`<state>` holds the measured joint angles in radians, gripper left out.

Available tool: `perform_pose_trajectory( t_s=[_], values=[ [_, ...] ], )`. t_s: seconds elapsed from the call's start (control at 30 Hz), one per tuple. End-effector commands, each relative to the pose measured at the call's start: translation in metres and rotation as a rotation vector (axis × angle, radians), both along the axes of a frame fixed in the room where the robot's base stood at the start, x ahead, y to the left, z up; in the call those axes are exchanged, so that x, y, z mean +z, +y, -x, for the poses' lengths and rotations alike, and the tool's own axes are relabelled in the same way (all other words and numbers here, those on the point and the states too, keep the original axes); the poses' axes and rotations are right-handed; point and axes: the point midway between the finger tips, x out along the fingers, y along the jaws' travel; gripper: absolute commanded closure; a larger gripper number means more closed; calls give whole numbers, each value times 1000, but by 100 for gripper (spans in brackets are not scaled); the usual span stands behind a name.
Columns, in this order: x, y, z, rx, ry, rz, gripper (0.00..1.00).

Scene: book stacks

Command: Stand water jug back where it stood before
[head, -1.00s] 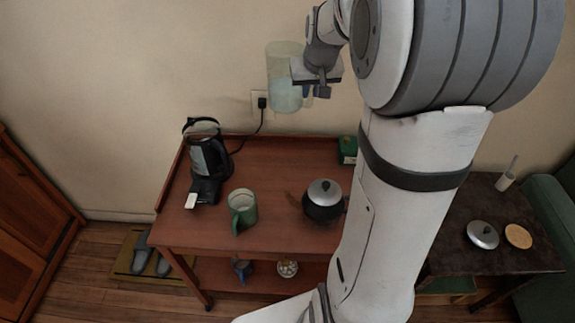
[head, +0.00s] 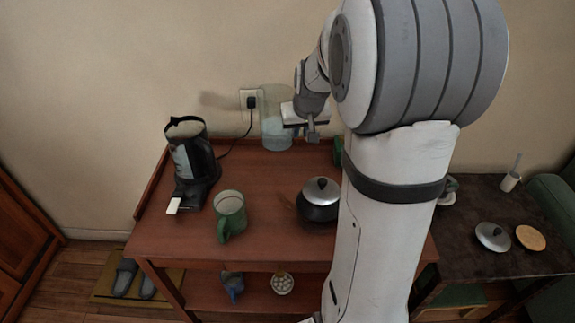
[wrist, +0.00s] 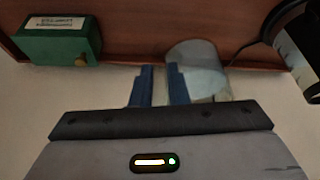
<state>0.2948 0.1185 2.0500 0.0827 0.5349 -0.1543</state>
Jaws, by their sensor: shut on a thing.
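The water jug (head: 275,125) is clear and pale, with water in it, and stands upright at the back edge of the wooden trolley top (head: 265,180) in the head view. I cannot tell whether its base touches the wood. My gripper (head: 299,121) is to its right, shut on it. In the wrist view the blue fingers of my gripper (wrist: 160,72) are at the near left side of the jug (wrist: 203,60). The exact grip, likely on the handle, is hidden.
A black kettle (head: 192,155) stands left, its cord running to a wall socket. A green mug (head: 230,213) and a dark teapot (head: 319,208) stand in front. A green box (wrist: 58,45) is near the jug. The wall is close behind.

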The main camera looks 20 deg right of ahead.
Motion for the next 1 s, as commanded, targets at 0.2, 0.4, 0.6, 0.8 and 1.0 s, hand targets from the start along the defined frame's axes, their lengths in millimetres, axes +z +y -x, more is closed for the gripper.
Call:
perform_pose_trajectory(
  t_s=[0.2, 0.4, 0.6, 0.8, 1.0],
  values=[
    [-39, 0, 0, 0, 1, 0, 100],
    [-53, -1, -1, -2, -2, 0, 100],
    [-76, -1, 0, -1, 0, 0, 100],
    [-88, -1, 0, -1, -3, 1, 100],
    [-89, -1, 0, -2, -3, 1, 100]
  ],
)
